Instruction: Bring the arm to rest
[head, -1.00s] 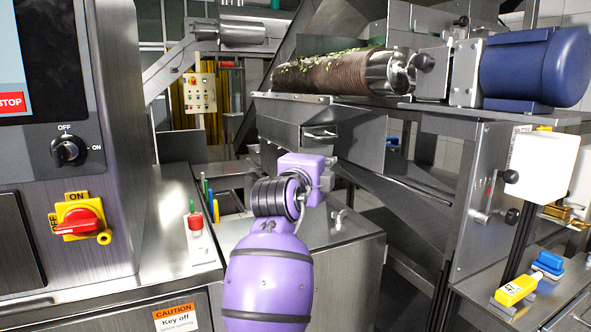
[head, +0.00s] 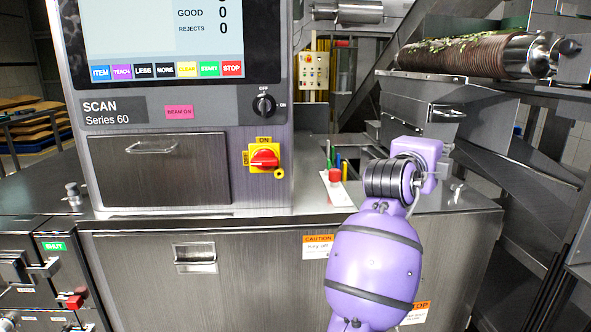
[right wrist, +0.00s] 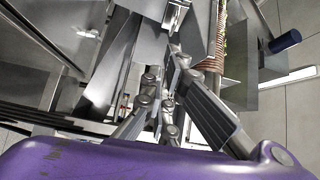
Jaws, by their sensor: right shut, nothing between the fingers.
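My right arm (head: 375,262) is purple with black bands and rises in front of the steel counter in the head view. Its wrist end bends away from me towards the conveyor machine, and its gripper is hidden in that view. In the right wrist view my right gripper (right wrist: 172,68) shows its grey metal fingers and linkages drawn together, with nothing held. My left arm and gripper are in neither view.
The scanner cabinet (head: 172,112) with its screen, red-yellow switch (head: 264,157) and drawer stands left on the steel counter (head: 140,270). A roller conveyor (head: 470,55) is at the upper right.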

